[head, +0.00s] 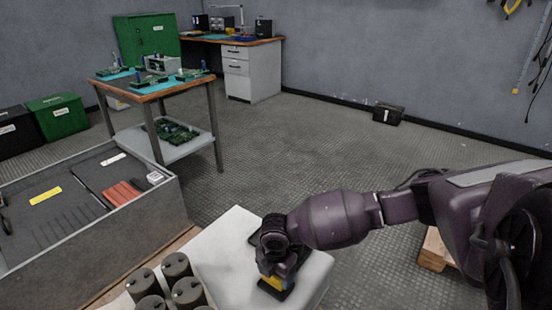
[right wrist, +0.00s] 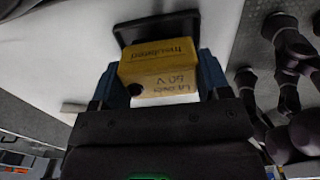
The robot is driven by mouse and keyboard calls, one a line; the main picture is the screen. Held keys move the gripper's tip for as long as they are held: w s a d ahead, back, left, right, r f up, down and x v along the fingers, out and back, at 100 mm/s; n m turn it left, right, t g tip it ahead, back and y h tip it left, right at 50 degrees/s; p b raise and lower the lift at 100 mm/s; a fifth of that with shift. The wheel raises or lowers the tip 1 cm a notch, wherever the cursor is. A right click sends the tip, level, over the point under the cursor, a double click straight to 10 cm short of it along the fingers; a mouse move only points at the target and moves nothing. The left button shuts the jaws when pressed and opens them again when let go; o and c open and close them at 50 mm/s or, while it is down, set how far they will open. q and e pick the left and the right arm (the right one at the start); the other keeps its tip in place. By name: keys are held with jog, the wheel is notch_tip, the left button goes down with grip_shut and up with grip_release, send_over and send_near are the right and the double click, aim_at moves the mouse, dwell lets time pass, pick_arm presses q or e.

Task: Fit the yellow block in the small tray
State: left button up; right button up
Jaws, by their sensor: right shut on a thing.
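The yellow block (right wrist: 158,65) has dark lettering and a dark round spot near one corner. My right gripper (right wrist: 160,80) is shut on it, with a blue finger on each side. In the head view the right gripper (head: 275,277) is over the white table top, with a little of the yellow block (head: 270,282) showing between dark parts. The small tray (right wrist: 158,26) is black and lies just beyond the block in the right wrist view, partly hidden by it. My left gripper is not in view.
Several grey-brown cylinders (head: 176,266) stand left of the white table top (head: 222,243). A large grey open box (head: 160,208) with tools in it is at the left. A small pale piece (right wrist: 74,107) lies on the white surface. A wooden pallet (head: 434,251) is on the floor at right.

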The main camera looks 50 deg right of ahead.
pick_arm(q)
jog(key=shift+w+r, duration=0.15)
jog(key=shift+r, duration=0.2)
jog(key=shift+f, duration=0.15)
pick_arm(e)
jog(key=shift+f, duration=0.65)
dwell(1.4)
jog(key=o, duration=1.2)
jog(key=shift+c, duration=0.2)
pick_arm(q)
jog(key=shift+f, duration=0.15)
pick_arm(e)
notch_tip(320, 180, up, 10)
jog(key=p, duration=0.4)
jog(key=shift+w+f, duration=0.1)
jog(key=shift+r, duration=0.5)
pick_arm(q)
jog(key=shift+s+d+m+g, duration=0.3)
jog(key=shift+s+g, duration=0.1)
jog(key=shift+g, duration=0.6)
jog(key=shift+p, duration=0.3)
